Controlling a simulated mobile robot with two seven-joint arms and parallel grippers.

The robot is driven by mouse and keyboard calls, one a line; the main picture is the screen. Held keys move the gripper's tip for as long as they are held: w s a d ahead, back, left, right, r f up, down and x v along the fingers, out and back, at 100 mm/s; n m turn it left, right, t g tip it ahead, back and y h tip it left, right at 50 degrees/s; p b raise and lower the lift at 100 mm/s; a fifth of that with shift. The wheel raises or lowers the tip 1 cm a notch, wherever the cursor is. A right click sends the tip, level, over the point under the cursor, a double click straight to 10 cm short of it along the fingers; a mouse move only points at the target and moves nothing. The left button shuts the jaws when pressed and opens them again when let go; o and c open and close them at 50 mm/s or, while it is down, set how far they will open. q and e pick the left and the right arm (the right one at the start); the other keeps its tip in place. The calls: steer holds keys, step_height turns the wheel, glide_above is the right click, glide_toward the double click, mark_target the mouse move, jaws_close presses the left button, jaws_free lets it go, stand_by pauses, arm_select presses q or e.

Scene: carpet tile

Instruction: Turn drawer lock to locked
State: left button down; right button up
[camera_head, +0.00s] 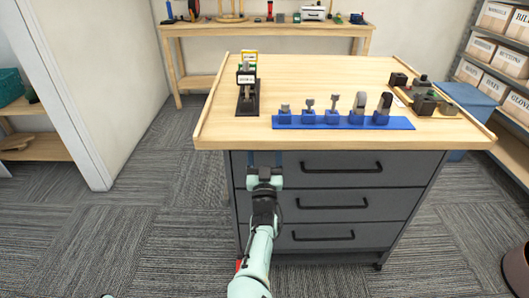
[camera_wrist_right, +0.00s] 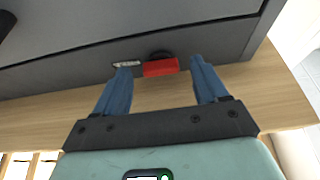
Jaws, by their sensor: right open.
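A red drawer lock knob (camera_wrist_right: 160,67) sits on the dark grey front of the top drawer (camera_wrist_right: 70,70), with a small pale label (camera_wrist_right: 126,64) beside it. My right gripper (camera_wrist_right: 162,66) is open, with one blue finger on each side of the red knob. I cannot tell whether the fingertips touch the drawer front. In the head view the right gripper (camera_head: 264,160) is at the upper left of the drawer cabinet (camera_head: 318,187), just below the tabletop edge, and the lock is hidden there. My left gripper is not in view.
The wooden tabletop (camera_head: 300,85) holds a blue rack (camera_head: 345,122) with several tools, a black stand (camera_head: 246,95) and dark parts at the right. Black drawer handles (camera_head: 340,168) are right of the gripper. Carpet floor (camera_head: 140,240) is clear at left.

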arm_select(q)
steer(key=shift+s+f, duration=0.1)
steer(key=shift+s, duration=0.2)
arm_select(e)
steer(key=shift+w+r, duration=0.25)
steer(key=shift+w, duration=0.3)
steer(key=shift+c, duration=0.3)
steer(key=c, duration=1)
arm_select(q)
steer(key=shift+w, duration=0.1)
